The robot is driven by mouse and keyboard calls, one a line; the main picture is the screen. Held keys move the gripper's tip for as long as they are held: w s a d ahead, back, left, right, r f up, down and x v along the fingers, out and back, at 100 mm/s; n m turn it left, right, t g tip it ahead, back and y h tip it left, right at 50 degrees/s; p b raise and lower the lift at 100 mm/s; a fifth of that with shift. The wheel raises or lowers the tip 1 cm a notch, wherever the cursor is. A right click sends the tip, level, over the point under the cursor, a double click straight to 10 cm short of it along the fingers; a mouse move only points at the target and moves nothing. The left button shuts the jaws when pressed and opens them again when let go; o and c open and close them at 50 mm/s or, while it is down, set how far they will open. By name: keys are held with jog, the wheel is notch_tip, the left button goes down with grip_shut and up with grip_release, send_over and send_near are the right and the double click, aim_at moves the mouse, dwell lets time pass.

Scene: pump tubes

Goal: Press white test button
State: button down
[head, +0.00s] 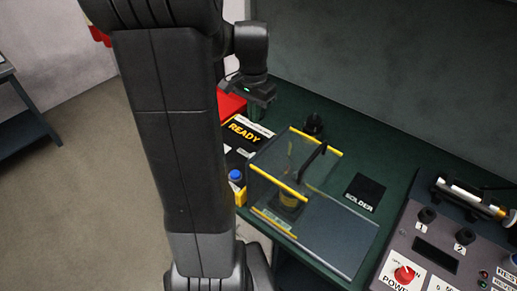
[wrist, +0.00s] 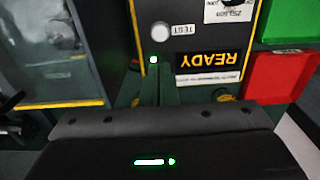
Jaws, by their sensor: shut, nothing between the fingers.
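The white round test button (wrist: 160,31) shows in the wrist view on a dark panel, beside an upside-down TEST label (wrist: 184,29). My gripper (wrist: 154,72) is shut and empty, with its fingertips a little below the button in the picture and apart from it there. How far the tips stand off the panel I cannot tell. In the head view my gripper (head: 257,108) hangs over the bench near the panel with the READY sign (head: 245,132). I cannot make out the button in the head view; my arm covers part of that panel.
A clear box with yellow edges (head: 278,181) stands right of the panel in the head view. Red (wrist: 280,77) and green (wrist: 285,20) bins lie right of the panel in the wrist view. A control box (head: 432,250) is at the right. The SOLDER mat (head: 366,190) lies between.

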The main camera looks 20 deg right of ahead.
aim_at(254, 153)
jog(key=shift+f, duration=0.15)
notch_tip(254, 153, down, 14)
jog(key=shift+r+p, duration=0.1)
jog(key=shift+p, duration=0.55)
jog(key=shift+f+b, duration=0.85)
jog(key=shift+b, duration=0.05)
jog(key=shift+s+a+f, duration=0.15)
jog(key=shift+s+f, duration=0.1)
jog(key=shift+f, duration=0.1)
notch_tip(254, 153, up, 15)
jog(key=p, duration=0.1)
jog(key=shift+w+f+p, duration=0.2)
jog(key=shift+w+p, duration=0.05)
jog(key=shift+p, duration=0.05)
